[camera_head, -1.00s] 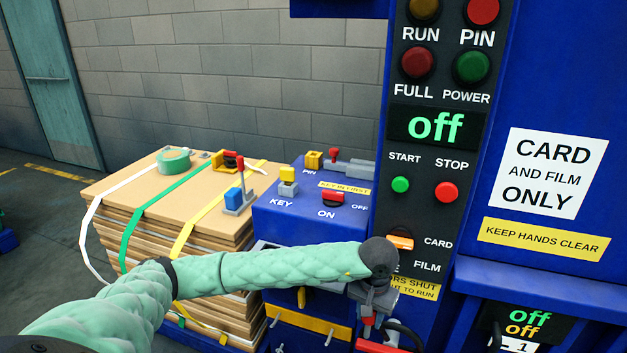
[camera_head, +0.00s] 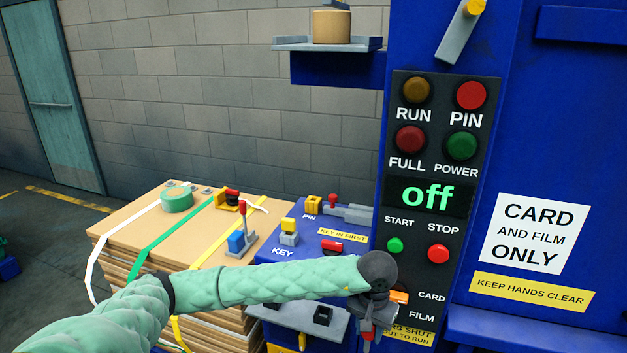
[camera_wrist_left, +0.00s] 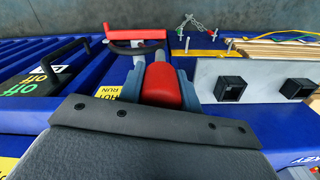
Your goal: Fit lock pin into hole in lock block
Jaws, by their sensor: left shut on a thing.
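My left gripper (camera_head: 367,328) hangs fingers-down in front of the blue machine, below the orange CARD/FILM switch (camera_head: 399,296). It is shut on a red grip (camera_wrist_left: 162,86), seen between its fingers in the left wrist view. This looks like the lock pin's grip; its lower part is hidden. A yellow block (camera_head: 313,205) marked PIN, with a red knob (camera_head: 333,200) and grey bar beside it, sits on top of the blue box, behind and left of the gripper. I cannot see a hole in it. My right gripper is not in view.
A grey shelf (camera_head: 296,318) with two black sockets (camera_head: 323,315) lies left of the gripper. A red-barred handle (camera_wrist_left: 137,34) shows in the left wrist view. The KEY block (camera_head: 289,232) and red switch (camera_head: 318,247) stand on the blue box. Strapped cardboard (camera_head: 150,222) is further left.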

